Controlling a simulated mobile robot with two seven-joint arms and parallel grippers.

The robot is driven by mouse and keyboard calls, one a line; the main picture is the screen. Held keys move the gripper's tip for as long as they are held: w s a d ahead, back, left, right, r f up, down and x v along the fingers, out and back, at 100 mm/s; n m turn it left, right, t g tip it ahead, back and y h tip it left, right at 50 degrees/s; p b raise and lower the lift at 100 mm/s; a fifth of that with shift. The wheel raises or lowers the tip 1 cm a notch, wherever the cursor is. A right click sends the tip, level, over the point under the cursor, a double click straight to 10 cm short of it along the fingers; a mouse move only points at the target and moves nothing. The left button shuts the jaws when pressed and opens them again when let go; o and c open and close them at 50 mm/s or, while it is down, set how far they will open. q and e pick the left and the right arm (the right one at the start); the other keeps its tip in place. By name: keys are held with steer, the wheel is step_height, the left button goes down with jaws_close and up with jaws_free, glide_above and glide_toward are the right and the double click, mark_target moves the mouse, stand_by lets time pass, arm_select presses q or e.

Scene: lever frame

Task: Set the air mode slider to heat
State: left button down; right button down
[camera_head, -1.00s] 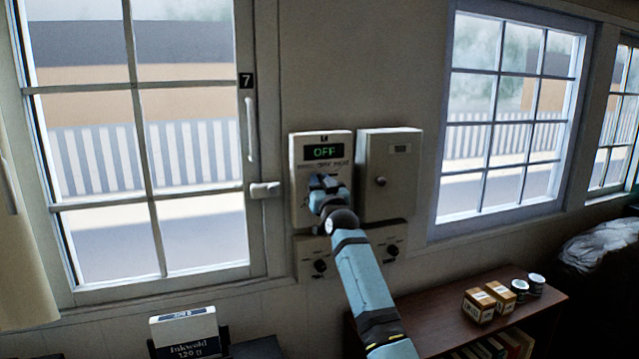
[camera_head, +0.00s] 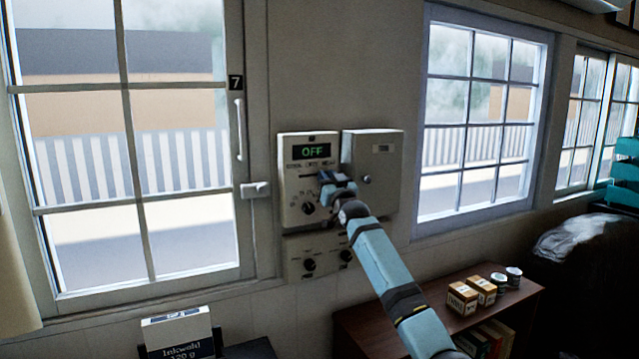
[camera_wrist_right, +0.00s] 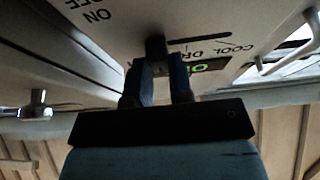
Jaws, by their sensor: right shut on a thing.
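The cream control panel (camera_head: 292,207) hangs on the wall between the windows, with a green "OFF" display (camera_head: 312,152). In the right wrist view, the gripper (camera_wrist_right: 158,72) is shut on the dark air mode slider knob (camera_wrist_right: 156,47). The slot (camera_wrist_right: 200,40) shows on one side of the knob, beside the upside-down words "COOL" and part of "DRY". My left gripper is out of view.
A closed cream box (camera_head: 380,165) with a round knob adjoins the panel on the right. A lower plate (camera_head: 297,262) with dials sits underneath. A brown shelf (camera_head: 360,318) holding small boxes and tins stands at the lower right.

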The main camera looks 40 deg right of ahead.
steer(key=shift+d+r, duration=0.1)
steer(key=c, duration=1.2)
jaws_free()
steer(key=shift+c, duration=0.2)
steer(key=shift+o, duration=1.2)
steer(key=shift+s+d, duration=0.1)
steer(key=shift+d, duration=0.1)
steer(key=shift+a, duration=0.1)
steer(key=b+v, duration=0.4)
steer(key=v, duration=1)
